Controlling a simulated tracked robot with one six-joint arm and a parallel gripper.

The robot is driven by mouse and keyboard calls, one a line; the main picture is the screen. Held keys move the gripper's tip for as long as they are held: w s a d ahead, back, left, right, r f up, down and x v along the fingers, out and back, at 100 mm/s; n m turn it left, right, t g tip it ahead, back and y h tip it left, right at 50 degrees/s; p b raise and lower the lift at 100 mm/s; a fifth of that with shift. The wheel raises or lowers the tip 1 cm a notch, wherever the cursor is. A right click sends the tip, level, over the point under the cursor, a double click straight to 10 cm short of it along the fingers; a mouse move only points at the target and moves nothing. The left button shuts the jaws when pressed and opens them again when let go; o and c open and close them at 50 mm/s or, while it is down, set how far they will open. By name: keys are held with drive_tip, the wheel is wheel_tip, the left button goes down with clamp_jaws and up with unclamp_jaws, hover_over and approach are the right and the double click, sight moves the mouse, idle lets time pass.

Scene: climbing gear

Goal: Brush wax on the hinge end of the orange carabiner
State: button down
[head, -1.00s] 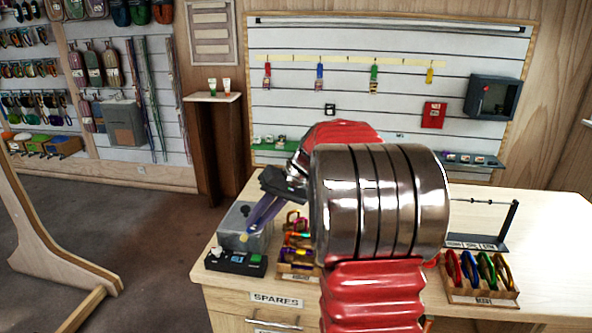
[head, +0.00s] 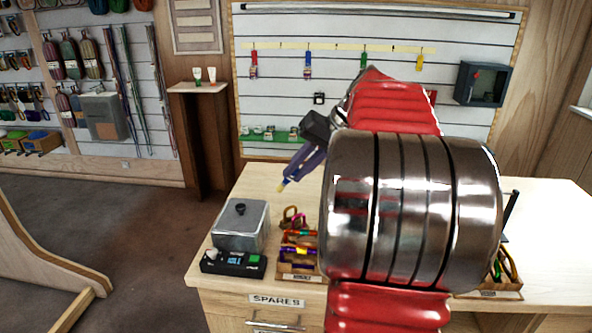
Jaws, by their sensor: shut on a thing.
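My gripper (head: 292,174), with its bluish-purple fingers, is held in the air above the left part of the bench, pointing down and left. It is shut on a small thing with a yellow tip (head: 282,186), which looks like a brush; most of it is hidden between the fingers. An orange-brown carabiner (head: 292,218) shows below and apart from the gripper, at the back of a small wooden tray (head: 299,277) of coloured pieces. I cannot tell its hinge end, or whether it is the task's orange one. No wax can be made out for sure.
A grey box (head: 240,230) with a dark knob stands left of the tray, behind a black device (head: 233,263) with a green patch. A carabiner rack (head: 490,294) at the right is mostly hidden by my arm. The bench top (head: 262,185) behind the box is clear.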

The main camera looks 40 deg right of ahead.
drive_tip(key=shift+f, duration=2.45)
drive_tip(key=shift+s+r, duration=0.1)
drive_tip(key=shift+r, duration=0.05)
